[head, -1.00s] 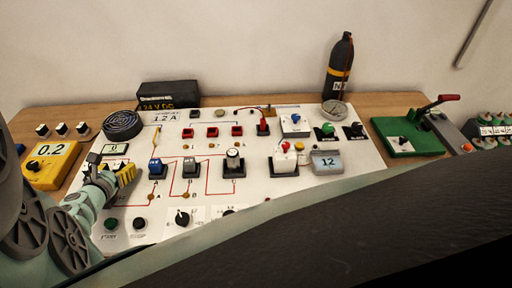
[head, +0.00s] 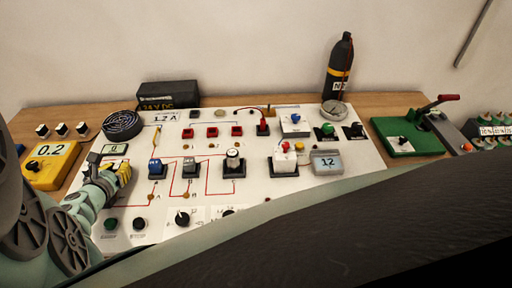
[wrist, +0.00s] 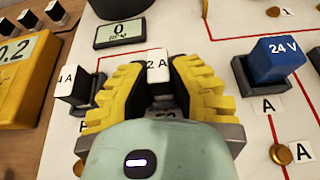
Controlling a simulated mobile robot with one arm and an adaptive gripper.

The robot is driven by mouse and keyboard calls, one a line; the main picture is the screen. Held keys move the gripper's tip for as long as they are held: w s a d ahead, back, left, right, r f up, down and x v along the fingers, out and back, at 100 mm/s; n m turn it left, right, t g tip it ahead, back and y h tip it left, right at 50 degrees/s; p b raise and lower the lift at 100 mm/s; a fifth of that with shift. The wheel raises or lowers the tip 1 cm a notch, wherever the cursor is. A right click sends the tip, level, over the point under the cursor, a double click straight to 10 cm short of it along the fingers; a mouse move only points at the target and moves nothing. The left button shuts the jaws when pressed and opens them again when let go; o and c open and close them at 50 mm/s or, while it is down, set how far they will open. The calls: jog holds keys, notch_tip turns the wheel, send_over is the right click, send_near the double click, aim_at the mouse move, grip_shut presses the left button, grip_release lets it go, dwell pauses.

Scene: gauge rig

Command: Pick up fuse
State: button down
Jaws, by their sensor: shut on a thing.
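My gripper (wrist: 158,84) is shut on a white fuse (wrist: 157,64) marked "2 A" in the wrist view, with a yellow finger on each side of it. The fuse's lower part is hidden by my fingers and wrist. In the head view my gripper (head: 119,174) is at the left of the white panel (head: 262,199), and the held fuse cannot be made out there. A second white block (wrist: 68,81) on a dark base, its label partly cut off before an "A", stands just left of my gripper.
A small display (wrist: 120,32) reading 0 lies just beyond my gripper. A blue "24 V" block (wrist: 281,60) stands to the right. A yellow meter (head: 51,165) reading 0.2 and several white-and-black blocks (head: 62,129) sit on the table at left.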

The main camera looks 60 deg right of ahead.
dwell(0.3)
jog(key=shift+r+p, duration=0.35)
jog(key=shift+r, duration=0.05)
jog(key=r+p, duration=0.1)
jog(key=r, duration=0.2)
jog(key=shift+s+a+p, duration=0.2)
jog(key=shift+s+p, duration=0.15)
jog(key=s+a, duration=0.1)
jog(key=s, duration=0.3)
jog(key=s+a, duration=0.2)
jog(key=s, duration=0.3)
jog(key=s+a+r, duration=0.1)
jog(key=s, duration=0.4)
jog(key=shift+s+a, duration=0.25)
jog(key=shift+a, duration=0.15)
jog(key=shift+a+b, duration=0.1)
jog(key=shift+b, duration=0.2)
